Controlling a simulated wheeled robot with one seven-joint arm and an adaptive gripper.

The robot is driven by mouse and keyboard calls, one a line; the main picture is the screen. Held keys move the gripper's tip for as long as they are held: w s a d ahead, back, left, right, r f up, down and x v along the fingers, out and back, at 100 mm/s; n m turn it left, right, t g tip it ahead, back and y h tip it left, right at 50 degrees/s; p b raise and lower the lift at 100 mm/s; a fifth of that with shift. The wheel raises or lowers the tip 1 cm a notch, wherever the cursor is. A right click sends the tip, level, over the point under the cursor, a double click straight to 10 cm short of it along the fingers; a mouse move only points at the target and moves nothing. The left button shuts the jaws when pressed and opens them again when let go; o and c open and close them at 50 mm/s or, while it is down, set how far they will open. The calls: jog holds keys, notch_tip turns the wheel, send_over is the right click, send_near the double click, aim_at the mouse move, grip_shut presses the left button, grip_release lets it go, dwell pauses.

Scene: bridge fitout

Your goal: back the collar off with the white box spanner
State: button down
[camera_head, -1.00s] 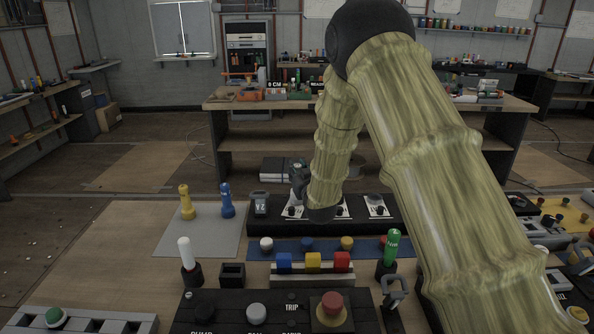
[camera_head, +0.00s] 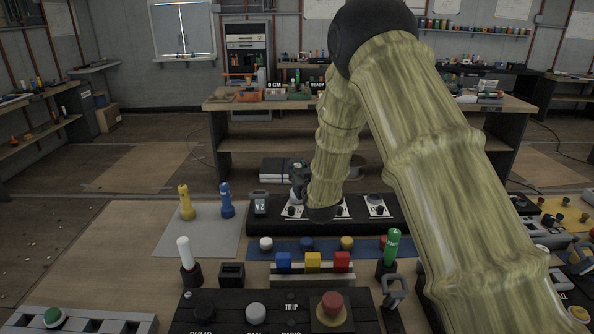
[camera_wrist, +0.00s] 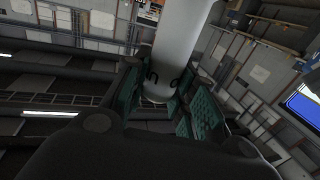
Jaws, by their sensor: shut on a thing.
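In the wrist view my gripper (camera_wrist: 165,108) has its green-padded fingers closed on a pale white cylinder, which I take for the white box spanner (camera_wrist: 182,45). Dark marks show on its side near the pads. In the head view my gripper (camera_head: 298,180) is a small dark shape beyond my forearm, above the black rail. The rail carries white plates with dark round fittings, at left (camera_head: 292,211) and right (camera_head: 376,207). Which one is the collar, and whether the spanner touches it, I cannot tell.
A white-topped tool (camera_head: 184,252) and a green one (camera_head: 391,247) stand in black holders. An empty square holder (camera_head: 232,274) is between them. Yellow (camera_head: 187,202) and blue (camera_head: 226,201) torch-like items stand on a grey mat. A control box with a red button (camera_head: 332,304) is in front.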

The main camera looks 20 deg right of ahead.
jog(key=shift+r, duration=0.1)
jog(key=shift+r+p, duration=1.2)
jog(key=shift+r, duration=1.7)
